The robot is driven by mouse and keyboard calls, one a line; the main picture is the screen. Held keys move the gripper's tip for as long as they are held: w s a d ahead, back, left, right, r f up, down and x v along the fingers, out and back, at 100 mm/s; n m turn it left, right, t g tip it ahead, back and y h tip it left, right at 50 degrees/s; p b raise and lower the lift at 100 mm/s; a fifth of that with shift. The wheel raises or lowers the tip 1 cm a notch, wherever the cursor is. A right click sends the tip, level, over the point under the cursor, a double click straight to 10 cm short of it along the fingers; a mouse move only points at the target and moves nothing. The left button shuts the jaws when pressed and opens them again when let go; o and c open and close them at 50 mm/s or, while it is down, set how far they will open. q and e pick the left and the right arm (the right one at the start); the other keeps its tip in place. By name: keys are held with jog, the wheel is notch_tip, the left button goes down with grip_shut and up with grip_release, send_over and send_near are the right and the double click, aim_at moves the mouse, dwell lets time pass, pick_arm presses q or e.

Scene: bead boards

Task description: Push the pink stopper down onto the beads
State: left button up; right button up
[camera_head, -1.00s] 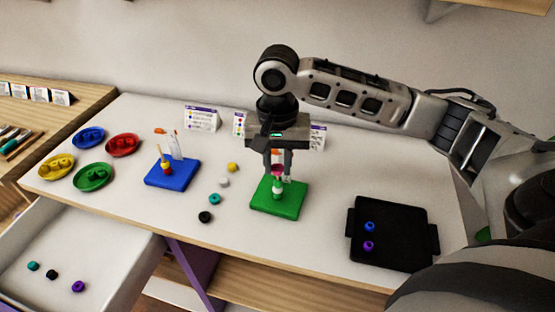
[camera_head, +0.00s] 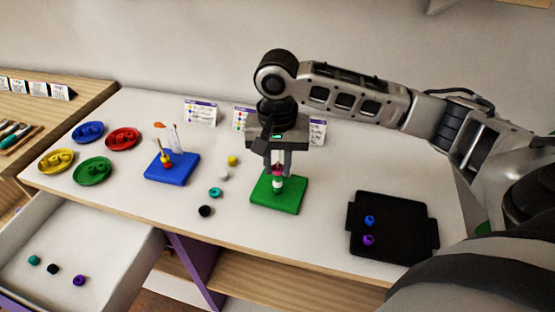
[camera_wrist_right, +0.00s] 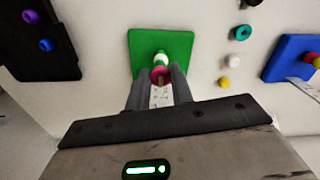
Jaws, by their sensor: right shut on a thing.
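The green board (camera_head: 289,196) stands on the white table and bears an upright stack of beads (camera_head: 277,184), white with green. The pink stopper (camera_head: 277,170) is just above the beads, between the fingertips of my right gripper (camera_head: 278,168). In the right wrist view my right gripper (camera_wrist_right: 160,82) is shut on the pink stopper (camera_wrist_right: 160,73), with the white bead (camera_wrist_right: 160,58) close beside it. I cannot tell whether the stopper touches the beads. My left gripper is not in view.
A blue board (camera_head: 172,175) with pegs and beads stands to the left. Loose yellow, white, teal and black beads lie between the boards. A black tray (camera_head: 393,249) holds blue and purple beads at the right. Colored dishes are at the far left, above an open drawer (camera_head: 110,265).

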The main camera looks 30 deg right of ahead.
jog(key=o, duration=1)
jog(key=shift+r, duration=0.1)
notch_tip(320, 180, up, 16)
jog(key=shift+f, duration=0.1)
